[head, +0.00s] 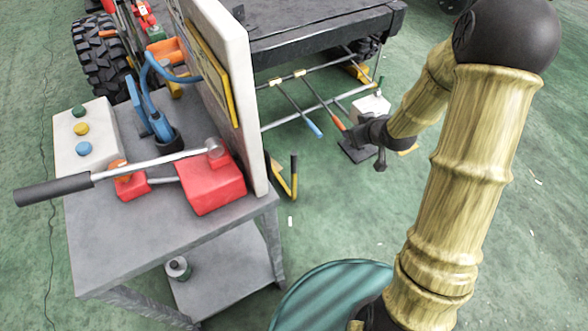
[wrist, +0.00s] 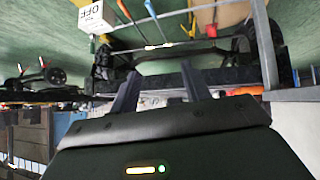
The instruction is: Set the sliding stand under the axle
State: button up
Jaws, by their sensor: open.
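My gripper (head: 374,140) is low beside the frame's right end, close to a white box (head: 369,107) with a green knob. In the wrist view its two fingers (wrist: 160,92) stand apart with nothing seen between them. Beyond them is a dark bar (wrist: 185,52) running between dark wheel-like parts; it may be the axle. Thin rods with coloured ends, one with a blue tip (head: 316,130), hang below the dark chassis (head: 320,40). I cannot clearly make out which part is the sliding stand.
A grey workbench (head: 175,245) stands at the left. It carries a red block (head: 210,182), a long-handled lever (head: 55,190) and a button box (head: 85,140). A white upright panel (head: 225,60) rises at its right edge. A ribbed green round object (head: 330,300) is at the front. Green floor is clear at right.

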jog(key=w+a+f+n+t+y+b, duration=0.1)
jog(key=w+a+f+y+b, duration=0.1)
jog(key=f+b, duration=0.8)
jog(key=w+a+f+n+t+y+b, duration=0.1)
jog(key=w+a+f+y+b, duration=0.15)
jog(key=f+b, duration=0.7)
jog(key=n+t+y+b, duration=0.15)
jog(key=y+b, duration=0.35)
jog(key=b, duration=0.7)
send_near(296, 161)
jog(key=v, duration=0.6)
jog(key=shift+f+m+t, duration=0.15)
jog(key=shift+m+t, duration=0.1)
jog(key=shift+t, duration=0.1)
jog(key=shift+a, duration=0.1)
jog(key=b+x, duration=0.8)
jog(key=x, duration=0.8)
jog(key=shift+a+f+b, duration=0.1)
jog(key=shift+f+b, duration=0.1)
jog(key=shift+b, duration=0.1)
jog(key=shift+w+a+r, duration=0.2)
jog(key=shift+w+a, duration=0.2)
jog(key=shift+w, duration=0.05)
